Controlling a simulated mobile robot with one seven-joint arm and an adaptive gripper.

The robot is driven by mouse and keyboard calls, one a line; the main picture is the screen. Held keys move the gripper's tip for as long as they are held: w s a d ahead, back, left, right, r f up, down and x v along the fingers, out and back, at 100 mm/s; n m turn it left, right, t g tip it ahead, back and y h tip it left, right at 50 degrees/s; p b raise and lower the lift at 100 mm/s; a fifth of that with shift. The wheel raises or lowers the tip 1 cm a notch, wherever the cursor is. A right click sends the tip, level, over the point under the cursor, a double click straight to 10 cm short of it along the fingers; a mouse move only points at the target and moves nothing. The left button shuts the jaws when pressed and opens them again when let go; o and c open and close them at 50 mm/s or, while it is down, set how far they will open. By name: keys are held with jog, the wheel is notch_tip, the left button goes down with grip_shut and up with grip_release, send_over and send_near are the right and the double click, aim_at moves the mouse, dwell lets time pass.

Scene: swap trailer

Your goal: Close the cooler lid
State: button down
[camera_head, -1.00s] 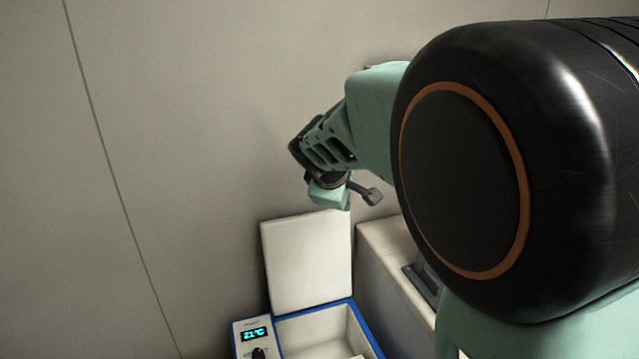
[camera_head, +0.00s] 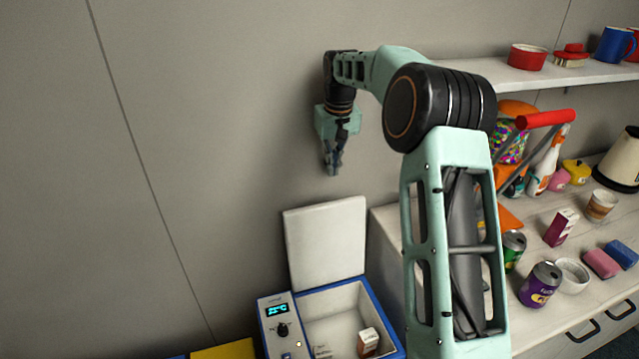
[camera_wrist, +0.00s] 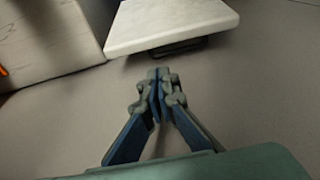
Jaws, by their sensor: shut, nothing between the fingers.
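A small carton (camera_head: 368,341) lies inside. My gripper (camera_head: 333,172) is shut and empty, pointing down above the lid's top edge and apart from it. In the wrist view my gripper (camera_wrist: 160,75) shows its fingers together, with the lid (camera_wrist: 170,22) beyond them and a gap of wall between.
A white counter (camera_head: 560,250) to the right holds cans, sponges, a bowl and bottles. A shelf (camera_head: 500,75) above it carries red dishes and mugs. A control panel (camera_head: 281,322) is on the cooler's left. The wall on the left is clear.

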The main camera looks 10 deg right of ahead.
jog(key=f, duration=0.3)
jog(key=w+f, duration=0.1)
jog(key=f, duration=0.2)
jog(key=f+p, duration=0.1)
jog(key=f, duration=0.2)
jog(key=shift+w+a+f, duration=0.1)
jog(key=shift+w+f, duration=0.2)
jog(key=shift+f, duration=0.1)
